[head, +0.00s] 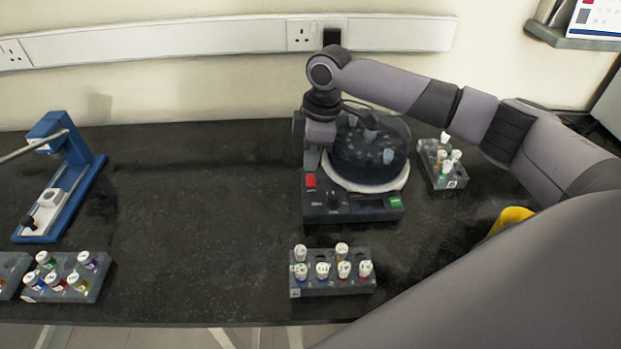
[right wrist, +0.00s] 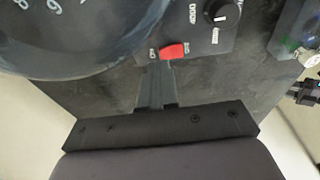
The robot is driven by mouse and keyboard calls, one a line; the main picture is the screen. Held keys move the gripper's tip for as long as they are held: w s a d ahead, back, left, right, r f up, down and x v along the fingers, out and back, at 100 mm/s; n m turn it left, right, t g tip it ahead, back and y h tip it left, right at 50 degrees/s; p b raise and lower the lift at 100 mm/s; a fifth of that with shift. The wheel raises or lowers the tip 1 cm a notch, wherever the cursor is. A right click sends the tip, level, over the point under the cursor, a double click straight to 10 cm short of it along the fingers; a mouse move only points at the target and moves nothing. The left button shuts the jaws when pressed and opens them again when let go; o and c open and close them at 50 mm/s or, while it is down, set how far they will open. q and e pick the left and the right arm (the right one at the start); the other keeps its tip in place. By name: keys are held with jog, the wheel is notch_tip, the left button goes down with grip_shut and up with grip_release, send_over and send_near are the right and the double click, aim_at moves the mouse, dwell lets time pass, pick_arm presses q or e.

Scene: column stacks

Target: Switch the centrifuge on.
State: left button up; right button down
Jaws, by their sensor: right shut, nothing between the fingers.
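The centrifuge (head: 352,206) stands on the dark bench with its clear domed lid (head: 370,150) down over the rotor. Its front panel has a red switch (head: 310,181) at the left, a dark knob and a green button (head: 395,202). My right gripper (head: 311,168) points down just behind the red switch. In the right wrist view the shut fingertips (right wrist: 160,68) are right by the red switch (right wrist: 173,51), between its two printed labels. I cannot tell whether they touch it. A black knob (right wrist: 222,12) sits farther along the panel. My left gripper is not in view.
A vial rack (head: 333,286) stands in front of the centrifuge, and another (head: 440,178) stands to its right. More racks (head: 70,290) and a blue-and-white device (head: 60,185) are at the left. The bench between (head: 200,220) is clear.

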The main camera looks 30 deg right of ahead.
aim_at(311, 176)
jog(key=shift+f, duration=1)
dwell(0.8)
notch_tip(311, 176, up, 5)
jog(key=p, duration=0.6)
jog(key=shift+r, duration=0.1)
dwell(0.5)
